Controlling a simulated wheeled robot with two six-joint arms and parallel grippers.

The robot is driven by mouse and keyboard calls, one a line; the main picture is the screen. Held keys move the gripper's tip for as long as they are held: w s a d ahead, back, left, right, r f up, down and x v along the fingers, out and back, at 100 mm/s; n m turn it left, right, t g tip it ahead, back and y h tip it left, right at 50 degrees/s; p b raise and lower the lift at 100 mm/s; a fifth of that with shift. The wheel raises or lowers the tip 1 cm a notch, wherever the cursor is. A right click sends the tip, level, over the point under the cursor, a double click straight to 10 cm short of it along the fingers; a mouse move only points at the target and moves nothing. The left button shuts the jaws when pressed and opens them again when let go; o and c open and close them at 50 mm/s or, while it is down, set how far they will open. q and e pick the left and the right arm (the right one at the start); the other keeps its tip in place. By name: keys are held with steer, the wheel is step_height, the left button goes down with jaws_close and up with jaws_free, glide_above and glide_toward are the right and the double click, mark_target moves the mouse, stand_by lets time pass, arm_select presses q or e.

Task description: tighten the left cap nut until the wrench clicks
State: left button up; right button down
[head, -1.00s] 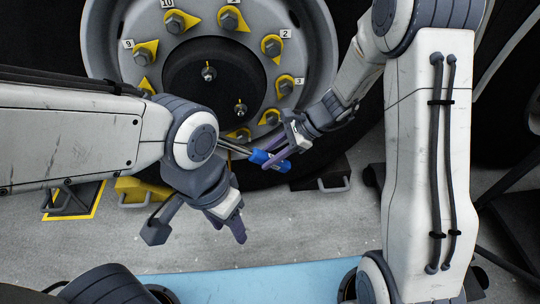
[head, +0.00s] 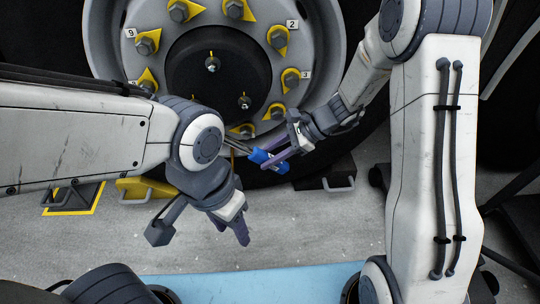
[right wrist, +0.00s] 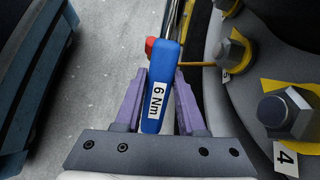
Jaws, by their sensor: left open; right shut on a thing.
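My right gripper (head: 280,158) is shut on the blue handle of the torque wrench (head: 262,158). In the right wrist view the handle (right wrist: 158,98) reads "6 Nm" and sits between the purple fingers (right wrist: 160,103). The wrench's metal shaft runs up and left, partly behind my left arm; its head is hidden. Two small shiny fittings, possibly the cap nuts, sit on the dark hub: an upper left one (head: 212,64) and a lower right one (head: 244,102). I cannot tell whether the wrench touches either. My left gripper (head: 233,228) is open and empty, below the wrench.
Large wheel nuts with yellow pointers, such as one (head: 278,39), ring the grey rim (head: 318,50). A yellow block (head: 140,188) and a dark block (head: 325,178) lie below the tyre. A light-blue mat (head: 250,286) lies in front. Grey floor between is clear.

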mark_target(258, 164)
steer(key=shift+a+f, duration=0.1)
steer(key=shift+a, duration=0.05)
steer(key=shift+s+a+f+y+b, duration=0.1)
steer(key=shift+a+f+y+b, duration=0.45)
steer(key=shift+b, duration=0.6)
steer(key=shift+f, duration=0.1)
steer(key=shift+a+f+y+b, duration=0.6)
steer(key=shift+a+b, duration=0.2)
steer(key=shift+b, duration=0.5)
steer(key=shift+f, duration=0.1)
